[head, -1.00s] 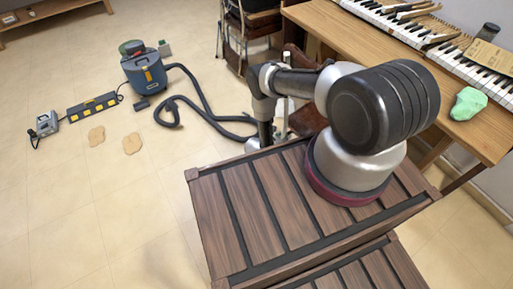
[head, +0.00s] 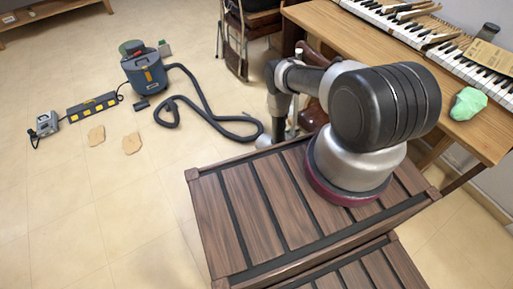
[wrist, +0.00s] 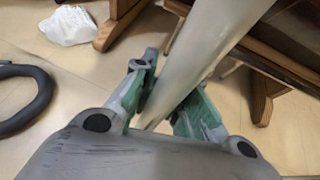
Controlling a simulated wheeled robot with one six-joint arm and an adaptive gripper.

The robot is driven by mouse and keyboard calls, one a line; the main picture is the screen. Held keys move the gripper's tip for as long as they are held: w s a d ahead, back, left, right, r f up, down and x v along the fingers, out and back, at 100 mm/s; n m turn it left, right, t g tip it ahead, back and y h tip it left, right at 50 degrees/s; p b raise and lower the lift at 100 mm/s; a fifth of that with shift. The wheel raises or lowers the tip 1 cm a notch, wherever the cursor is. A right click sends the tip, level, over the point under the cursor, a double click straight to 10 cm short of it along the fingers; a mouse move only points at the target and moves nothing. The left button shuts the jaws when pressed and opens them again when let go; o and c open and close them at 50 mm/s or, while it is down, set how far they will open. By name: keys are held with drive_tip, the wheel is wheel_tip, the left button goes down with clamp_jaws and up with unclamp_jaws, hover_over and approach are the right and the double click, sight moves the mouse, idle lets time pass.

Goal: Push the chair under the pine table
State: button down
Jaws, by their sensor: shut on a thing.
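The pine table (head: 335,24) stands at the upper right of the head view with piano keys on it. A brown chair (head: 311,116) is beside and partly below its near edge, mostly hidden by my arm. In the wrist view, my gripper (wrist: 163,92) has its greenish fingers on either side of a pale round tube (wrist: 205,50) and is shut on it. The tube runs up to the upper right; I cannot tell for sure which part of the chair it is.
The slatted crate (head: 222,215) fills the lower middle of the head view. A folded metal-framed chair (head: 232,50) stands left of the table. A blue vacuum (head: 146,72), its black hose (head: 205,118) and a power strip (head: 92,105) lie on the floor.

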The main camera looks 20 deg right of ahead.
drive_tip(key=c, duration=1)
unclamp_jaws()
drive_tip(key=shift+d, duration=0.1)
drive_tip(key=shift+c, duration=0.2)
drive_tip(key=s+a, duration=0.4)
drive_tip(key=a, duration=0.5)
drive_tip(key=shift+a, duration=0.2)
drive_tip(key=shift+w+r, duration=0.1)
